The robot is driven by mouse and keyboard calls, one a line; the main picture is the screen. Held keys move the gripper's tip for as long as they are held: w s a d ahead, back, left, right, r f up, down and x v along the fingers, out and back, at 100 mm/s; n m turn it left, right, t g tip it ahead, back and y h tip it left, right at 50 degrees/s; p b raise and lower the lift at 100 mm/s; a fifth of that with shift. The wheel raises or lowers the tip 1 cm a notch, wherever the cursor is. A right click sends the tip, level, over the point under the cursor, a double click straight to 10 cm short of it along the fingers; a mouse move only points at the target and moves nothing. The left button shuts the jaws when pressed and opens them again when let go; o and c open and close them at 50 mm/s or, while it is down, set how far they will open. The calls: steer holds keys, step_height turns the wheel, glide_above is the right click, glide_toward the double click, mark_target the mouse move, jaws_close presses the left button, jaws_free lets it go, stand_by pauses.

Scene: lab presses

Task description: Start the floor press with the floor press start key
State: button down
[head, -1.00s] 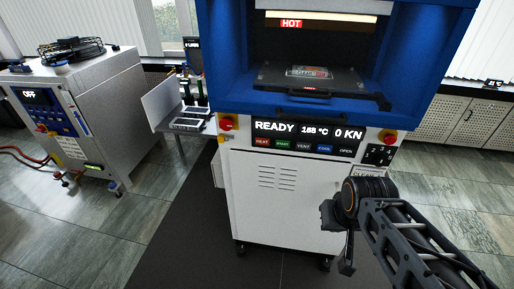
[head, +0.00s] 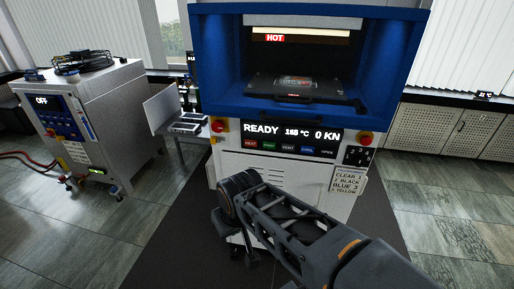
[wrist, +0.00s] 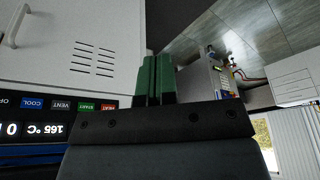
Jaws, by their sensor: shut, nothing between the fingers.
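The floor press (head: 300,60) stands in the middle of the head view, with a blue upper frame and a white lower body. Its display (head: 290,133) reads READY, 165 °C, 0 KN. The green start key (head: 268,146) sits below the display, between the red heat key and the dark vent key. The wrist view shows the start key (wrist: 86,107) upside down at the left. My gripper is in front of the white lower body, below the key row and apart from the keys. Its green fingers (wrist: 157,67) are together and empty in the wrist view.
Red emergency buttons (head: 365,139) flank the panel. The floor to the right is clear.

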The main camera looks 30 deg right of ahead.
mark_target(269, 145)
steer(key=w+d+f+n+t+b, duration=0.2)
steer(key=w+d+n+t, duration=0.3)
steer(key=w+d, duration=0.5)
steer(key=w+d+f+n+t+b, duration=0.2)
steer(key=w+d+n+t, duration=0.3)
steer(key=d, duration=0.8)
steer(key=shift+w+f+t+y+b, duration=0.35)
steer(key=shift+w+f+t, duration=0.4)
steer(key=shift+w+t, duration=1.6)
steer(key=shift+w+d+g, duration=0.15)
steer(key=shift+w+g, duration=0.35)
steer(key=shift+g, duration=0.05)
steer(key=shift+w+d+p, duration=0.65)
steer(key=shift+w+d, duration=2.35)
steer(key=shift+w, duration=0.15)
steer(key=shift+w+d, duration=0.15)
